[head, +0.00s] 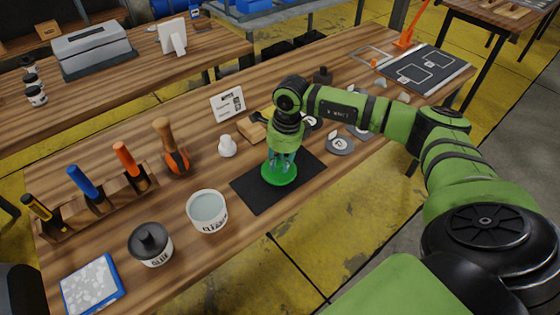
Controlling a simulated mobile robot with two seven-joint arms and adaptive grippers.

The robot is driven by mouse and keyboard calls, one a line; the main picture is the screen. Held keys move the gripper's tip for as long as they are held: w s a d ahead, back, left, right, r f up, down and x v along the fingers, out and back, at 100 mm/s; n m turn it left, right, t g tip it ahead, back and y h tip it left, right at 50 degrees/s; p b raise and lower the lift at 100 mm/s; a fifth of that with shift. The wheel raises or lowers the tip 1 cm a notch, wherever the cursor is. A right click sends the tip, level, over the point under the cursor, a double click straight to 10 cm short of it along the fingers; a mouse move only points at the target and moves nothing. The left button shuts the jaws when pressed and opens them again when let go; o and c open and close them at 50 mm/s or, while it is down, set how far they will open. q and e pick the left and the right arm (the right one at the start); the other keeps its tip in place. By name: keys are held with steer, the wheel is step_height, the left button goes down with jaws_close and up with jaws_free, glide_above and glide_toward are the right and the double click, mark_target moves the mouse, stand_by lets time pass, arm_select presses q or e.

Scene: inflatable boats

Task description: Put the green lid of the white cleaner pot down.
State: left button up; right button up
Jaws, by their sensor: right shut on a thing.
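The green lid (279,178) is at the black mat (255,197) on the wooden bench, under my right gripper (281,160). The right gripper points down and is shut on the lid. I cannot tell whether the lid touches the mat or is just above it. The white cleaner pot (207,211) stands open to the left of the mat, with pale liquid inside. My left gripper is not in view.
A tool rack (95,205), a small white bottle (227,146) and a label card (228,103) stand behind. Round grey patches (340,145) lie right of the mat.

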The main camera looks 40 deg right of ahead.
steer(key=shift+f, duration=0.7)
steer(key=o, duration=0.9)
steer(key=shift+f, duration=0.1)
